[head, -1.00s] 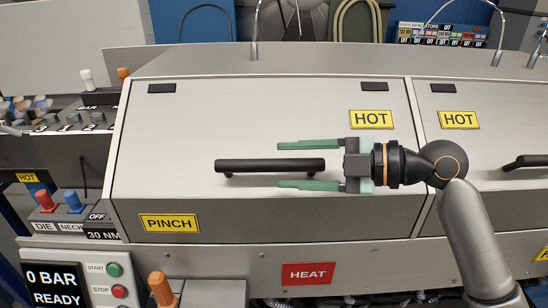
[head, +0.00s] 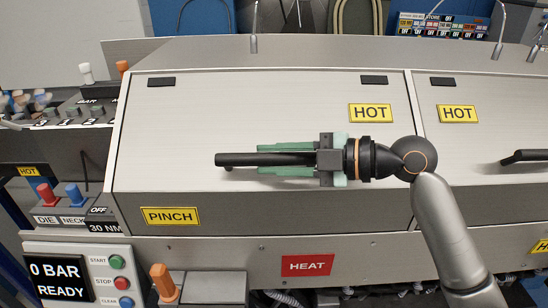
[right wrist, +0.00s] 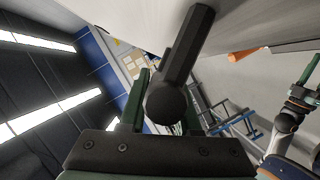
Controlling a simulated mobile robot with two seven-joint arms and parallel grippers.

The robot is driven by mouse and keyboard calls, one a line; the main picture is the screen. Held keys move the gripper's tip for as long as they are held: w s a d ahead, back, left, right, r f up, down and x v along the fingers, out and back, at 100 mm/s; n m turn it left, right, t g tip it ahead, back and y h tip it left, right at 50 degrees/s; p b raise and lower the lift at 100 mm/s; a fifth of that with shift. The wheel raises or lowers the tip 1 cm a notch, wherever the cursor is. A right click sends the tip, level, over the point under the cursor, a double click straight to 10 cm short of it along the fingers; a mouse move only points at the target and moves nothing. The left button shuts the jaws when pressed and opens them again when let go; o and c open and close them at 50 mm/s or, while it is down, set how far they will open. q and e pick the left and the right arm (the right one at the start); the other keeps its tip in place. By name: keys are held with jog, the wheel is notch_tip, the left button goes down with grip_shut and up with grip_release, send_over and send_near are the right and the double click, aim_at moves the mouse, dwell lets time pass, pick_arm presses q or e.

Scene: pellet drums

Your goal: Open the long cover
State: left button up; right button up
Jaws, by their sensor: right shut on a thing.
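The long cover (head: 240,110) is a wide pale metal panel in the middle of the head view, lying closed, with a PINCH label (head: 170,216) and a HOT label (head: 370,113). Its black bar handle (head: 232,160) runs left to right near the lower edge. My right gripper (head: 260,159) is shut on the handle's right part, one green finger above it and one below. In the right wrist view the handle (right wrist: 185,60) shows as a black bar running between the fingers. My left gripper is not in the head view.
A second cover with its own handle (head: 525,156) and HOT label lies to the right. A control panel (head: 80,275) with buttons and a screen reading 0 BAR READY stands at lower left. An orange lever (head: 164,283) stands near the front, and a red HEAT label (head: 308,265) is below the cover.

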grip_shut()
dwell(0.8)
